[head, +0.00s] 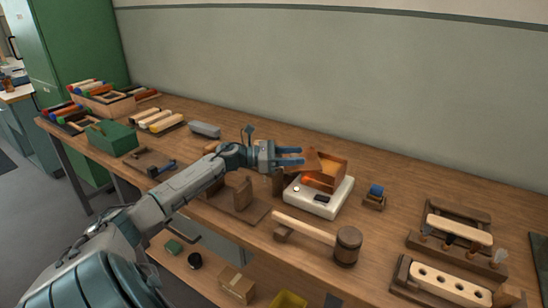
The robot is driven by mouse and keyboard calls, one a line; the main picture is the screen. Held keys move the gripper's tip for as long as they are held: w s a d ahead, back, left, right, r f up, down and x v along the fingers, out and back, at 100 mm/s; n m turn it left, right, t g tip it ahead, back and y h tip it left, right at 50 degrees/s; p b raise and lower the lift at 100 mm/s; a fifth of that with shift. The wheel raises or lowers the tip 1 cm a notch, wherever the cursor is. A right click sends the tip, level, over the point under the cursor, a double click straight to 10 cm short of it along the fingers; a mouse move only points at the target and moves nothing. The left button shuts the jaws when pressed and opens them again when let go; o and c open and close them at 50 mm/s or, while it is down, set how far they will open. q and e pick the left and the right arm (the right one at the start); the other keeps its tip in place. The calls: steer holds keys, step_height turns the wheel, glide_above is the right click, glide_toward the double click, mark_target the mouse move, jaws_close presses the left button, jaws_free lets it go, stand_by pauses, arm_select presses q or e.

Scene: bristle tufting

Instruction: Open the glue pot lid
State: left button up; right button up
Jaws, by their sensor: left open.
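The glue pot (327,171) is a brown box-shaped vessel on a white base unit (318,198) with a small orange light and a dark panel. A flat brown piece that looks like its lid (312,159) sits at the pot's upper left and appears tilted. An orange glow shows beneath it. My left gripper (298,156) reaches in from the left with its two blue fingers apart. The fingertips are close to the left edge of the lid. I cannot tell whether they touch it. Nothing shows between the fingers. My right gripper is out of view.
A wooden mallet (347,246) lies in front of the pot. A small holder with a blue top (376,192) stands to the right. Brush-block racks (447,283) fill the right end. The bench behind the pot is clear.

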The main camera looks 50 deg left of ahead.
arm_select(q)
steer(key=v, duration=0.8)
steer(key=shift+s+a, duration=0.2)
steer(key=shift+a, duration=0.1)
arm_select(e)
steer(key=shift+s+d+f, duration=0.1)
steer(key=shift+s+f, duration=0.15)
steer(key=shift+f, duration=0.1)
